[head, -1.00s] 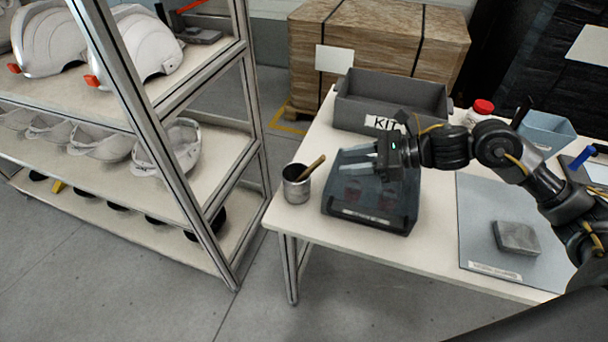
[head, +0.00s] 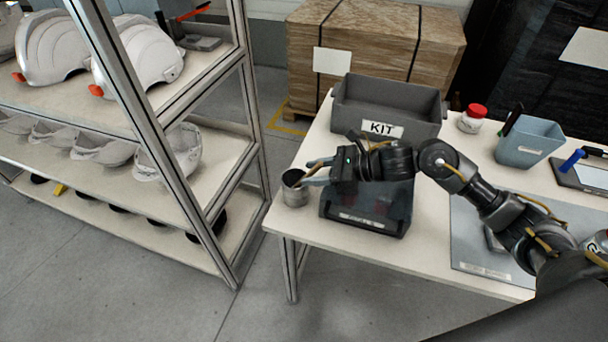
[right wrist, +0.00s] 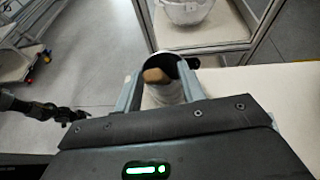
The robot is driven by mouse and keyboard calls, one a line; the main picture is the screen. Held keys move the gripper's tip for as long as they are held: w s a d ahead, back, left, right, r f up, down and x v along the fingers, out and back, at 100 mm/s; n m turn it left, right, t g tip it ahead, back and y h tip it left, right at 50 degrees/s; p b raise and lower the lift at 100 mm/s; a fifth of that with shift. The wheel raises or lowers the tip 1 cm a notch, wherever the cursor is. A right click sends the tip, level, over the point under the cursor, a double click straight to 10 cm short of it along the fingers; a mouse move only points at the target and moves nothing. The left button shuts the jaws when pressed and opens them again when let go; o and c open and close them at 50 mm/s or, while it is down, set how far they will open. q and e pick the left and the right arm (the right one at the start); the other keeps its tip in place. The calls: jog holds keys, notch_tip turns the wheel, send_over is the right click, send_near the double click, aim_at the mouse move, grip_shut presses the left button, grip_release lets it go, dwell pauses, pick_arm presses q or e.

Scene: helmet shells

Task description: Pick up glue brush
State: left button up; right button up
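The glue brush (right wrist: 155,76) stands in a metal cup (head: 294,191) at the table's left edge. Its rounded wooden handle end shows in the right wrist view, and the lower part is hidden inside the cup. My right gripper (head: 316,172) reaches left over the dark bin to the cup. Its two fingers are apart, one on each side of the handle in the right wrist view (right wrist: 160,85). The gripper is open, with gaps visible beside the handle. A dark arm end, apparently my left gripper (right wrist: 70,114), shows small at the left; its fingers are unclear.
A dark translucent bin (head: 365,218) lies under my right gripper. Behind it is the grey KIT box (head: 390,100). A red-lidded jar (head: 472,119) and blue bin (head: 528,142) stand right. A shelf rack (head: 185,150) with helmet shells stands close left of the table.

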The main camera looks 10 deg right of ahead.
jog(key=shift+x, duration=0.9)
grip_shut()
jog(key=shift+r, duration=0.1)
notch_tip(320, 180, up, 10)
jog(key=p, duration=0.4)
